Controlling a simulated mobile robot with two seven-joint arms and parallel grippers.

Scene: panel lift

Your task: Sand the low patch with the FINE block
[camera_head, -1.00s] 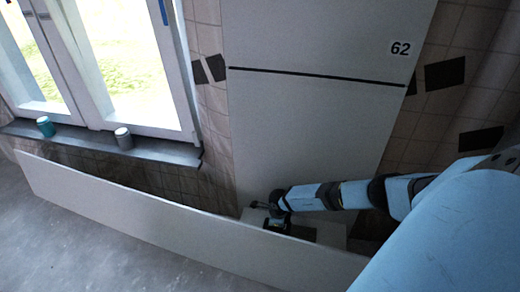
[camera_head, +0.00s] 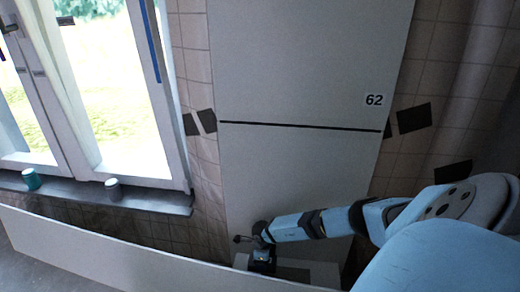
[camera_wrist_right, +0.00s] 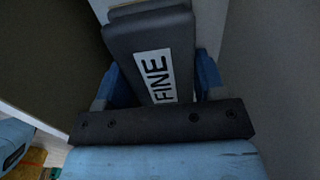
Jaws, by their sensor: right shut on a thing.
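The FINE block (camera_wrist_right: 150,45) is dark with a white label reading FINE, in the right wrist view. My right gripper (camera_wrist_right: 156,80) is shut on it, with a blue finger on either side. In the head view my right gripper (camera_head: 262,260) is low in front of the tall pale panel (camera_head: 290,180), near its foot. The block is too small and dark there to tell its contact with the panel. I cannot make out a separate low patch on the panel. My left gripper is not in view.
A black line (camera_head: 300,126) crosses the panel below the number 62 (camera_head: 374,100). A long pale board (camera_head: 110,262) stands in front along the floor. A teal jar (camera_head: 31,179) and a grey jar (camera_head: 113,189) stand on the window sill (camera_head: 150,200).

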